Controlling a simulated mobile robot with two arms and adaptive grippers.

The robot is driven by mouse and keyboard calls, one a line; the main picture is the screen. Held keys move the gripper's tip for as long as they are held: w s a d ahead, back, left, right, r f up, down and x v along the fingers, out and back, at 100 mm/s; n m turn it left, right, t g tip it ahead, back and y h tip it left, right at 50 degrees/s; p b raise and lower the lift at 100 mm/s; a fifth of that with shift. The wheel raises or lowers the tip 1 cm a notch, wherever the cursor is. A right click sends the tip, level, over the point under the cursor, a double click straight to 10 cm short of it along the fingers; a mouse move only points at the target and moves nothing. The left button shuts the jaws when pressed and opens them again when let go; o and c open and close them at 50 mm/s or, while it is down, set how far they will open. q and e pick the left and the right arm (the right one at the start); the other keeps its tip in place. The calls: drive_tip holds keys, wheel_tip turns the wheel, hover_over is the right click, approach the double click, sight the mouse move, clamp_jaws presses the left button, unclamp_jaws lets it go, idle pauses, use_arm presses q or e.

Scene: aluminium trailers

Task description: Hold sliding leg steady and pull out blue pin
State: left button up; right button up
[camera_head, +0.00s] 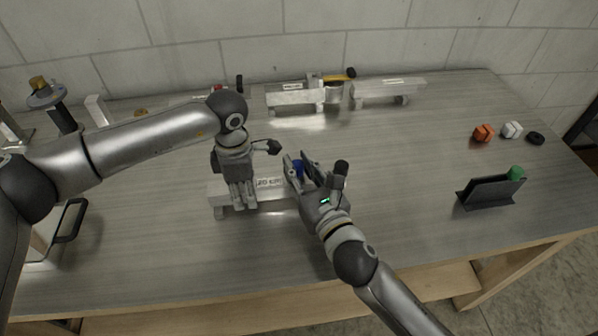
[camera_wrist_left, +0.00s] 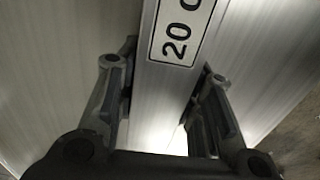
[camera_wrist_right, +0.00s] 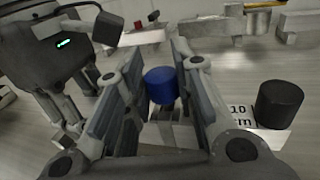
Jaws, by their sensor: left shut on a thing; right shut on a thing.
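The sliding leg is an aluminium bar (camera_head: 224,187) with a length label, lying along the middle of the table. My left gripper (camera_head: 242,206) is shut on its left part from above. In the left wrist view the bar (camera_wrist_left: 163,95) runs between the two fingers, its label at the top. The blue pin (camera_head: 298,167) stands upright at the bar's right part, partly hidden by my right gripper (camera_head: 300,172). In the right wrist view the pin's blue knob (camera_wrist_right: 160,85) sits between the finger pads, which are shut on it.
A black knob (camera_wrist_right: 280,103) stands close to the right of my right gripper, near a "10 cm" label. Other aluminium parts (camera_head: 292,98) lie at the back. A dark holder (camera_head: 490,191) and small blocks (camera_head: 483,133) are at the right. The front right of the table is clear.

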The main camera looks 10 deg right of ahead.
sight(300, 169)
wheel_tip(300, 169, up, 8)
drive_tip(key=shift+r, duration=0.2)
use_arm(q)
drive_tip(key=o, duration=1.3)
drive_tip(key=shift+c, duration=0.2)
